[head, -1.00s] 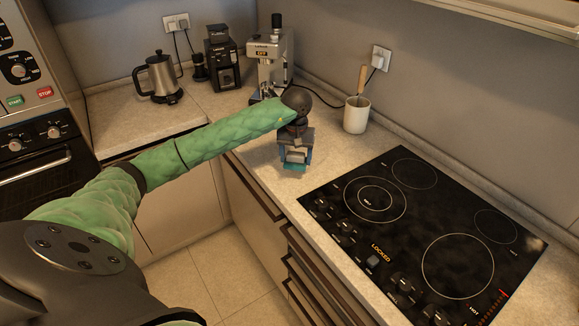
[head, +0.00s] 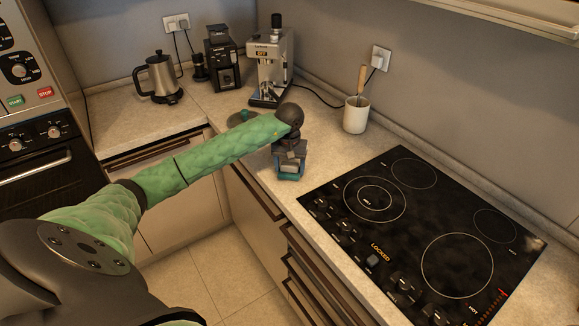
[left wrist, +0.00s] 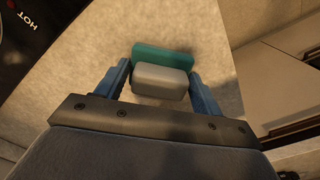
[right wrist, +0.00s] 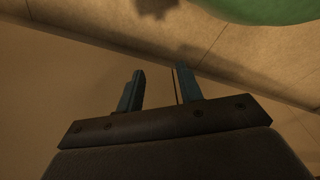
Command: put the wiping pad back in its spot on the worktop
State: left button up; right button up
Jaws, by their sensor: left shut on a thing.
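The wiping pad has a grey block on top and a teal layer below. In the left wrist view the grey block (left wrist: 162,80) sits between the fingers of my left gripper (left wrist: 160,72), with the teal part (left wrist: 165,55) beyond it. In the head view my left gripper (head: 290,160) points down over the worktop (head: 330,150), left of the hob, with the teal of the pad (head: 289,177) at its tips. I cannot tell whether the pad touches the worktop. My right gripper (right wrist: 158,88) shows only in the right wrist view, its fingers apart and empty.
The black hob (head: 420,230) lies right of the gripper. A white utensil pot (head: 356,115) and a coffee machine (head: 270,65) stand behind. A dark green round thing (head: 241,117) is partly hidden by my left arm. A kettle (head: 158,78) stands farther left. Worktop around the pad is clear.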

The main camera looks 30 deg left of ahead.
aim_at(289, 164)
pick_arm(q)
jog(key=shift+f, duration=0.15)
jog(key=o, duration=0.8)
jog(key=shift+c, duration=0.2)
jog(key=shift+o, duration=1.3)
jog(key=shift+r, duration=0.65)
jog(key=shift+r+b, duration=0.55)
jog(key=shift+b, duration=0.05)
notch_tip(289, 164, up, 10)
jog(key=b, duration=0.4)
pick_arm(e)
jog(key=w+a+r, duration=0.2)
jog(key=r, duration=0.5)
jog(key=w+a+r, duration=0.2)
jog(key=r, duration=0.5)
jog(key=shift+w+r, duration=0.15)
